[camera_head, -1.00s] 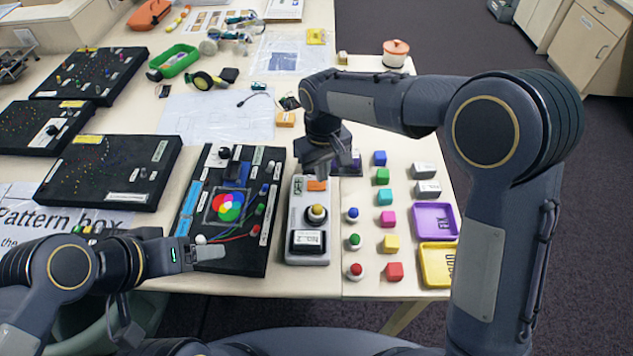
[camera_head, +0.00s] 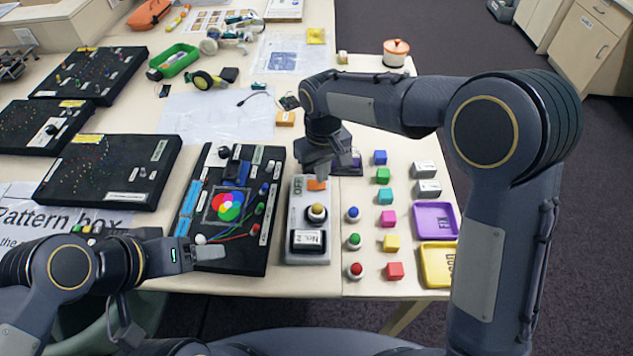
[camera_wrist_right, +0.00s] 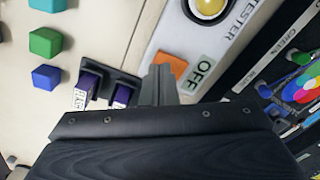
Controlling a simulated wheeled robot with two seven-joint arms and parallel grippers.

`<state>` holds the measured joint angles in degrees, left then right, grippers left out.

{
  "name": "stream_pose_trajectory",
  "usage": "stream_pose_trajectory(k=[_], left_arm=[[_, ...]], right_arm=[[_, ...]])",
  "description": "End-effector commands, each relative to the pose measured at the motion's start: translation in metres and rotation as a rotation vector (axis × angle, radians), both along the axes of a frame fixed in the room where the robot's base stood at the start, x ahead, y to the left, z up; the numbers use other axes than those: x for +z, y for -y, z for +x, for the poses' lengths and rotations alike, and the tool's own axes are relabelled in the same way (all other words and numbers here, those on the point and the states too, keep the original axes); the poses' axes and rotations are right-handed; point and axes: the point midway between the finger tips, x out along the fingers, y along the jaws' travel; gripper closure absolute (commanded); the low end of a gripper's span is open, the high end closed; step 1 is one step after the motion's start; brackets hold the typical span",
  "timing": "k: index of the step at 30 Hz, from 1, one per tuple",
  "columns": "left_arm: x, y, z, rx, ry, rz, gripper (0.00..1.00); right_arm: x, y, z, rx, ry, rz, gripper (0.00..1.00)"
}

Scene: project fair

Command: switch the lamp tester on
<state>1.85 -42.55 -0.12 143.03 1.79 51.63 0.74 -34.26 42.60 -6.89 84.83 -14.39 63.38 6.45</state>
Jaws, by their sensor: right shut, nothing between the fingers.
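The lamp tester (camera_head: 294,219) is a pale grey box with a yellow round lamp (camera_head: 317,213), a "No.2" label and an orange switch (camera_head: 316,185) beside an OFF label. The right wrist view shows the orange switch (camera_wrist_right: 171,63), the OFF label (camera_wrist_right: 203,74) and part of the lamp (camera_wrist_right: 209,8). My right gripper (camera_head: 319,173) is shut and empty at the far end of the tester, its tips close to the switch. I cannot tell whether they touch it. My left gripper (camera_head: 208,253) is over the black light board's near edge; its jaw state is unclear.
The black board with coloured circles (camera_head: 262,166) stands close left of the tester. Coloured knobs (camera_head: 353,240), cubes (camera_head: 390,243) and purple and yellow trays (camera_head: 435,206) lie to the right. A dark holder (camera_wrist_right: 126,84) is close beside my right fingers.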

Motion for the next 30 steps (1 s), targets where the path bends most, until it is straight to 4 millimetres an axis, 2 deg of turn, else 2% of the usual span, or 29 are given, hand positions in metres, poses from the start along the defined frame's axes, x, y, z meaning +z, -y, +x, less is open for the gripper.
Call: stream_pose_trajectory(k=[30], left_arm=[[-0.011, 0.0, 0.0, 0.0, 0.0, 0.0, 0.3]], right_arm=[[-0.016, 0.0, 0.0, 0.0, -0.001, 0.0, 1.0]])
